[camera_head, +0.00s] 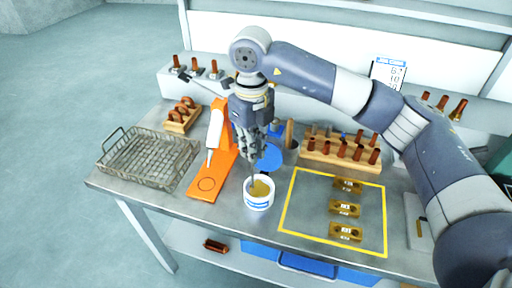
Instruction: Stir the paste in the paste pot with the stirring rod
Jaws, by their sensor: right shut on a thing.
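The paste pot (258,203) is a small white tub with a blue band, standing upright on the metal table near its front edge. Yellowish paste (262,188) shows inside it. My right gripper (254,150) points down above the pot and is shut on the stirring rod (252,178), a thin grey rod. The rod's lower part reaches down to the pot's mouth at the left side of the paste; its tip is hidden. The gripper covers the rod's upper part. My left gripper is not in view.
An orange stand (213,170) with a white tool is close left of the pot. A wire basket (147,160) sits at the left. A yellow outlined area (287,215) with brass blocks (344,209) lies right. A blue disc (270,158) and a wooden rack (325,157) stand behind.

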